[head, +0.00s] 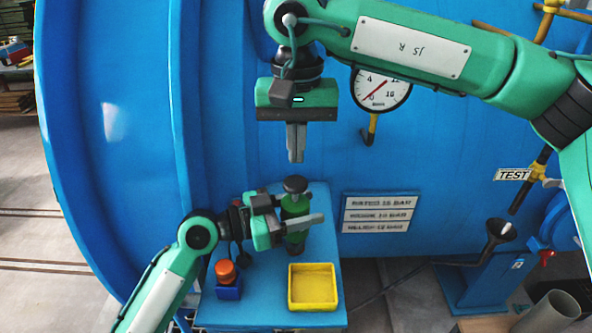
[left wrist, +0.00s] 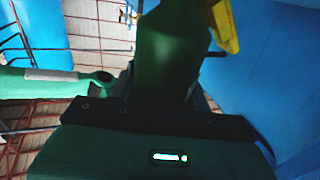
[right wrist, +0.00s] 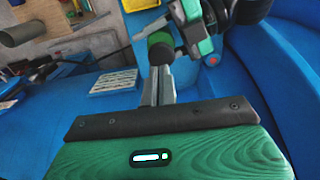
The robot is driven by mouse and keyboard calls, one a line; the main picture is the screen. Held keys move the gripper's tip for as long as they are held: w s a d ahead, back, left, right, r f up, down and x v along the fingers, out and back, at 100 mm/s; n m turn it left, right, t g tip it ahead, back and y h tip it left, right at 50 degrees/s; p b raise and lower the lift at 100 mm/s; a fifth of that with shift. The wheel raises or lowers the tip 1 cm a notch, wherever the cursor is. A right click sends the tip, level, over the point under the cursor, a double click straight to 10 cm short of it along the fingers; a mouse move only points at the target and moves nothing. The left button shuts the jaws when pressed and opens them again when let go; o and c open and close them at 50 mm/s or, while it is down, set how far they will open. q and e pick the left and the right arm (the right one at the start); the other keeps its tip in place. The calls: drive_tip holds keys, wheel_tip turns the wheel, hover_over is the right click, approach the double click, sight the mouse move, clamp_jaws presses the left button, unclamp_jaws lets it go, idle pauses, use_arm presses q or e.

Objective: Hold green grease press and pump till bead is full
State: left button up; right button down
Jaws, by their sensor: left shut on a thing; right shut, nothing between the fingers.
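The green grease press (head: 295,206) stands about upright over the blue bench, with a dark round knob (head: 295,184) on top. My left gripper (head: 304,222) is shut around its green body from the left. The green body fills the upper middle of the left wrist view (left wrist: 170,50). My right gripper (head: 296,158) is shut and empty, pointing down just above the knob, with a small gap apparent. The press shows beyond its fingers in the right wrist view (right wrist: 160,48). I cannot make out a grease bead in any view.
A yellow tray (head: 313,306) and an orange-capped item in a blue holder (head: 228,292) sit on the blue bench (head: 262,312). The large blue vessel (head: 240,90) stands close behind, with a pressure gauge (head: 390,84) and a sign plate (head: 380,198). A dark funnel (head: 500,229) is at right.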

sight(296, 180)
wheel_tip(296, 180, up, 8)
drive_tip(key=shift+f, duration=0.25)
idle(1.3)
drive_tip(key=shift+w+r, duration=0.25)
drive_tip(key=shift+r, duration=0.35)
drive_tip(key=shift+w+r, duration=0.2)
drive_tip(key=shift+r, duration=0.35)
wheel_tip(296, 180, down, 14)
drive_tip(key=shift+s+a+f, duration=0.1)
